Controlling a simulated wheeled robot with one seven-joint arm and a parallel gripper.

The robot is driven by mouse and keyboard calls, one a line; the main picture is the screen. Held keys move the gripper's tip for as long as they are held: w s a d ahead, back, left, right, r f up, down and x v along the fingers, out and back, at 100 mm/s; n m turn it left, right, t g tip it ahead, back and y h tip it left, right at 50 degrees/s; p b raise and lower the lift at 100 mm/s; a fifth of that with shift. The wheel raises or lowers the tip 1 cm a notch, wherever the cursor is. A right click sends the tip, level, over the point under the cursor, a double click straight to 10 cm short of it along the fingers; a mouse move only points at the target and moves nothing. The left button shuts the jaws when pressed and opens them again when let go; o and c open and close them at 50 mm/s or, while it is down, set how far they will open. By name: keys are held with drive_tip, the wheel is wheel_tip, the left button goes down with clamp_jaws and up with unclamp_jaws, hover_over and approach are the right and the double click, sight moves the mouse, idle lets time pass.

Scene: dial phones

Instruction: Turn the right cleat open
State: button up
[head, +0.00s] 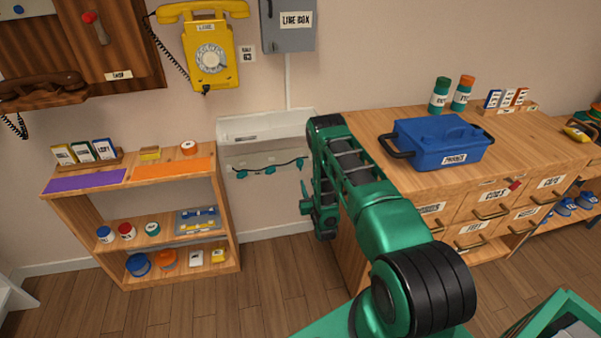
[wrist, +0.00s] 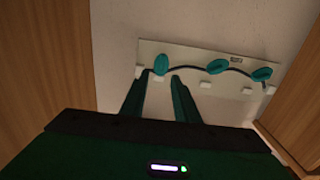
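A pale board (head: 252,161) on the wall carries three teal cleats with a dark cord along them. The wrist view appears turned over, so the right cleat (head: 300,163) is the leftmost one there (wrist: 161,65). The middle cleat (head: 269,170) and left cleat (head: 241,173) also show in the wrist view, the middle (wrist: 217,66) and the left (wrist: 262,74). My gripper (wrist: 160,77) is open and empty, its two fingers apart. In the wrist picture the right cleat appears between and just beyond the fingertips; contact cannot be told. My arm covers part of the head view.
A low wooden shelf (head: 170,254) stands left of the board. A wooden cabinet (head: 378,125) with a blue toolbox (head: 440,143) on top stands close on the right. A white ledge (head: 262,124) sits above the board. Wood floor in front is clear.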

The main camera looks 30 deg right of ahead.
sight(301, 168)
drive_tip(key=x, duration=1)
drive_tip(key=shift+w+a, duration=0.1)
drive_tip(key=shift+a, duration=0.1)
clamp_jaws()
